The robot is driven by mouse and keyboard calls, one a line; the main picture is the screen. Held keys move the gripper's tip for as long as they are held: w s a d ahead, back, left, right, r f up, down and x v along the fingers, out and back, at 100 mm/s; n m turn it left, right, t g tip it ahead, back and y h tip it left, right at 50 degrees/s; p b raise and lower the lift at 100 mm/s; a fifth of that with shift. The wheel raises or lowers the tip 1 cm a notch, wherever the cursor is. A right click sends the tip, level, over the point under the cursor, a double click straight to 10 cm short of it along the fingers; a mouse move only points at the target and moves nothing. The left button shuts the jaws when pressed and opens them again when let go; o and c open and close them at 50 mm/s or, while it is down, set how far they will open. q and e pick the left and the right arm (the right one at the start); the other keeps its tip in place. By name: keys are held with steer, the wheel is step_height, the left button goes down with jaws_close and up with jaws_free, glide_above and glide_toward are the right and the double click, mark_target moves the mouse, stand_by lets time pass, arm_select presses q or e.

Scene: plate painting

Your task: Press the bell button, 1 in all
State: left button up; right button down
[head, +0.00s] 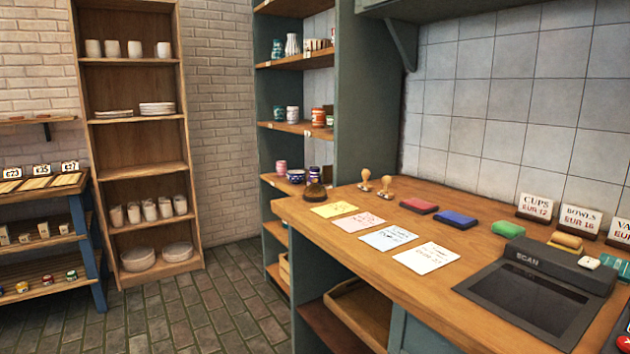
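A small dark domed object (315,191) sits at the far left end of the wooden counter (400,270). It looks like a bell, but it is too small and dark for me to make out a button on it. Nothing touches it. Neither of my grippers is in the head view.
Two wooden stamps (386,187) stand right of the dark dome. Yellow, pink, blue and white notes (426,258) lie along the counter front. Red (419,206), blue and green pads lie behind. A scanner (525,300) and price signs (534,206) are at right. Shelves (145,172) stand left.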

arm_select(q)
jaws_close()
stand_by(1.2)
